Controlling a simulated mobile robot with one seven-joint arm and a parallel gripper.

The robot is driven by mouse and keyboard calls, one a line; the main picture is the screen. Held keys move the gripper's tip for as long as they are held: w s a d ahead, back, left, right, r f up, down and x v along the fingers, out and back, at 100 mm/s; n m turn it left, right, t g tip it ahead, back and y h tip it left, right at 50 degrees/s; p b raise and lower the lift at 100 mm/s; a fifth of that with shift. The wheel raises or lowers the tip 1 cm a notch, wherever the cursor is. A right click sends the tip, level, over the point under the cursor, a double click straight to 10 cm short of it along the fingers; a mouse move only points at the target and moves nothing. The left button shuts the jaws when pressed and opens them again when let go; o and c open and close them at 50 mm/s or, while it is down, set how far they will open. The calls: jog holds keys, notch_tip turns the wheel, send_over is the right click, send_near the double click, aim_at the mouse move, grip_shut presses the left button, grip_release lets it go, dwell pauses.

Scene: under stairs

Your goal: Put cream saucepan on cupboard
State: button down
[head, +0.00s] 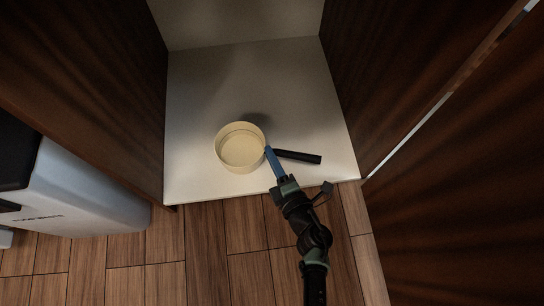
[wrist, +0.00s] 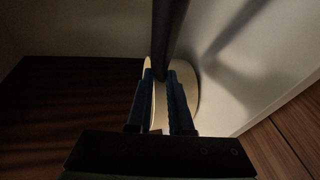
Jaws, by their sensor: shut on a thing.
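The cream saucepan (head: 241,148) is round and open at the top, with a black handle (head: 299,156) pointing right. It is over the white surface of the cupboard (head: 300,85), near its front edge. I cannot tell whether it rests there or is slightly above. My gripper (head: 269,152) reaches in from the front and is shut on the saucepan where the handle meets the rim. In the wrist view the blue fingers (wrist: 163,82) close around the base of the dark handle (wrist: 169,35), with the cream rim (wrist: 190,88) behind them.
Dark wooden panels stand to the left (head: 85,85) and right (head: 395,70) of the white surface. A white appliance (head: 75,195) is at the lower left. The wooden floor (head: 215,255) is in front. The white surface behind and right of the pan is clear.

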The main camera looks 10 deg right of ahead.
jog(key=shift+f, duration=0.1)
jog(key=c, duration=0.8)
grip_release()
jog(key=shift+f, duration=0.1)
jog(key=shift+r, duration=0.2)
jog(key=shift+p+v, duration=2.8)
jog(key=shift+v, duration=3.25)
